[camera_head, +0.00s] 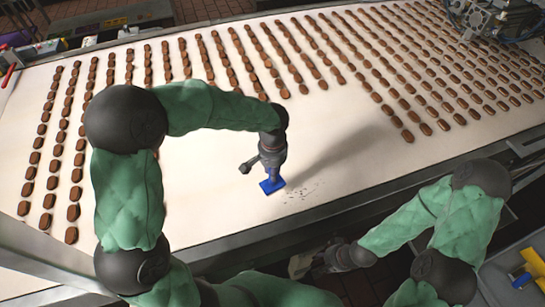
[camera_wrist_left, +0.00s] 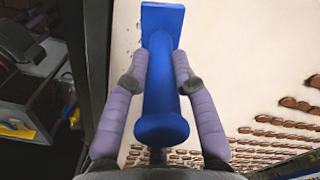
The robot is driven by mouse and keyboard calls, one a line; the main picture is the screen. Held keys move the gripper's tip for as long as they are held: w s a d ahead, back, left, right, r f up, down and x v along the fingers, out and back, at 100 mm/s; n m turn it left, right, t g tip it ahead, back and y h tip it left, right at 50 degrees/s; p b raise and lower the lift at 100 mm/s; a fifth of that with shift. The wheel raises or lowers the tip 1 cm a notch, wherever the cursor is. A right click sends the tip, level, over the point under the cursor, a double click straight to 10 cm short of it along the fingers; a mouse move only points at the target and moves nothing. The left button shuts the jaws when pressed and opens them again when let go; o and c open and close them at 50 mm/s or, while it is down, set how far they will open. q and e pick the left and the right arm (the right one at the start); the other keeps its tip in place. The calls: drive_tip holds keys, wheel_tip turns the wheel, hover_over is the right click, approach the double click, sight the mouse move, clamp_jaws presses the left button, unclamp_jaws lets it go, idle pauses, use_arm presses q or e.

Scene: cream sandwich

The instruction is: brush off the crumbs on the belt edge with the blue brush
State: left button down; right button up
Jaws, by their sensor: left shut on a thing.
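The blue brush (camera_head: 271,186) is held by my left gripper (camera_head: 266,165) over the white belt (camera_head: 340,145), left of the crumbs. In the left wrist view my left gripper (camera_wrist_left: 160,85) is shut on the handle of the blue brush (camera_wrist_left: 163,75), whose flat blue head points away from the wrist. The dark crumbs (camera_head: 301,192) are scattered on the belt near its front edge; a few crumbs (camera_wrist_left: 130,50) also show beside the brush in the wrist view. I cannot tell whether the brush touches the belt. My right gripper (camera_head: 312,262) is low beyond the front edge; its fingers are unclear.
Rows of brown sandwich biscuits (camera_head: 290,60) cover the back and right of the belt, with more biscuits (camera_head: 60,150) at the left. The metal front rail (camera_head: 375,195) borders the belt. A grey bin (camera_head: 510,275) with a yellow-handled tool (camera_head: 532,266) stands at the lower right.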

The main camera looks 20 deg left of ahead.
sight(281, 180)
use_arm(q)
drive_tip(key=shift+f+b, duration=1.75)
drive_tip(key=shift+f, duration=0.8)
drive_tip(key=shift+f+b, duration=0.7)
drive_tip(key=shift+f, duration=0.25)
drive_tip(key=shift+w+d+r, duration=0.1)
drive_tip(key=shift+w+d, duration=0.35)
drive_tip(key=shift+d, duration=0.2)
drive_tip(key=shift+w+d+r, duration=0.1)
drive_tip(key=shift+w+d, duration=0.3)
drive_tip(key=shift+d, duration=0.2)
drive_tip(key=shift+w+d+p, duration=1)
drive_tip(key=shift+w+d, duration=3.9)
drive_tip(key=shift+d, duration=2.4)
drive_tip(key=s+a, duration=0.3)
drive_tip(key=a, duration=0.2)
drive_tip(key=shift+s+f+b, duration=0.2)
drive_tip(key=shift+b, duration=0.15)
